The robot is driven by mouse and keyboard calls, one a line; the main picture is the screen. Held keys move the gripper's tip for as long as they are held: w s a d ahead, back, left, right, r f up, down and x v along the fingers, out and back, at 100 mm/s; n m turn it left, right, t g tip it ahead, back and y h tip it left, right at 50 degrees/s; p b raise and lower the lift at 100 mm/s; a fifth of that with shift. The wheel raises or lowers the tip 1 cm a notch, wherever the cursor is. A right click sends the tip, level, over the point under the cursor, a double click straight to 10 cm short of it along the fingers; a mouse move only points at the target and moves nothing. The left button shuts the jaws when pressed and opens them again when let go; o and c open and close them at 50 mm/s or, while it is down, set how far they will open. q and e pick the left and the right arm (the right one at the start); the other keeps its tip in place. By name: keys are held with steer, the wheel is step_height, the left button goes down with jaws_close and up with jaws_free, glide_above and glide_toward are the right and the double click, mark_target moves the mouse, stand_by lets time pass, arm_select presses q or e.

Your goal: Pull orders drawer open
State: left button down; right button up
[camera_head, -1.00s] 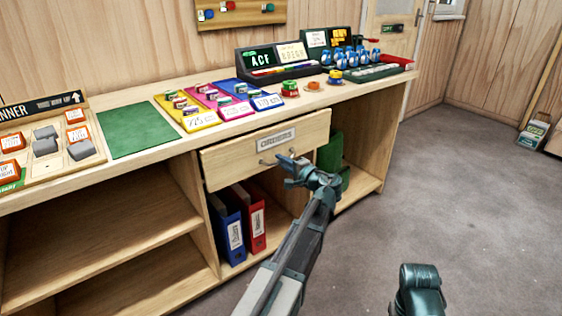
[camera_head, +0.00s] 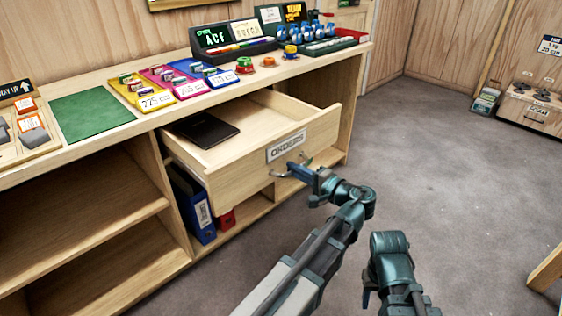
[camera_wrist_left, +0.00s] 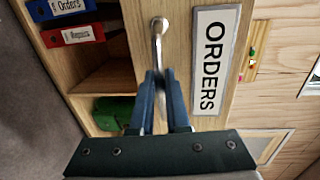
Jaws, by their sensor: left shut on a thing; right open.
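The orders drawer (camera_head: 240,165) in the wooden counter stands well open, and a dark flat book or folder (camera_head: 203,129) lies inside it. Its front bears an ORDERS label (camera_head: 287,145), which also shows in the left wrist view (camera_wrist_left: 212,62). My left gripper (camera_head: 298,170) is at the drawer front, just below the label. In the left wrist view its two blue fingers (camera_wrist_left: 157,88) are shut on the metal drawer handle (camera_wrist_left: 158,27). My right gripper (camera_head: 369,290) is low in the head view, apart from the drawer; its fingers are mostly hidden.
Blue (camera_head: 193,207) and red (camera_head: 226,220) binders stand on the shelf under the drawer. The counter top holds a green mat (camera_head: 92,116), coloured trays and display boxes. A wooden edge (camera_head: 546,272) is at the right. The grey floor (camera_head: 445,170) between is clear.

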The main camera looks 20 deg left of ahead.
arm_select(q)
steer(key=shift+v, duration=1.55)
steer(key=shift+f, duration=0.25)
steer(key=c, duration=0.9)
jaws_free()
